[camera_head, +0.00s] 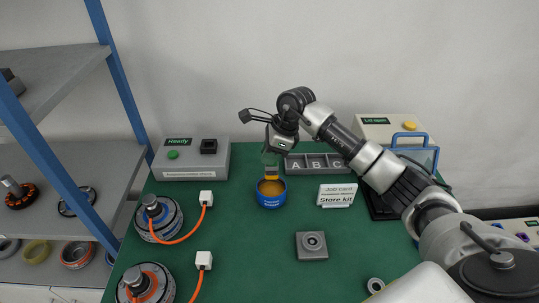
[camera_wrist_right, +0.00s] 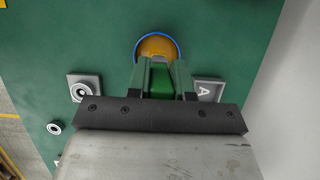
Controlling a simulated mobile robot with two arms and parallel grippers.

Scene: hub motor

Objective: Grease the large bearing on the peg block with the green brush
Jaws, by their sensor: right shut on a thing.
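My right gripper (camera_head: 271,156) points down above the blue grease tub (camera_head: 271,201), which holds orange-brown grease. It is shut on the green brush (camera_wrist_right: 161,84); in the head view the brush's yellowish lower end (camera_head: 271,174) hangs just over the tub's back rim. I cannot tell whether the bristles touch the grease. The peg block (camera_head: 303,254), a grey square with a round bearing (camera_head: 313,241) on it, lies on the green mat in front and to the right of the tub. It also shows in the wrist view (camera_wrist_right: 75,79). My left gripper is not in view.
A "Store kit" sign (camera_head: 337,195) stands right of the tub, and a grey A-B-C tray (camera_head: 315,163) behind it. A small ring (camera_head: 375,285) lies at front right. Motors with orange cables (camera_head: 158,219) stand left. The mat between tub and block is clear.

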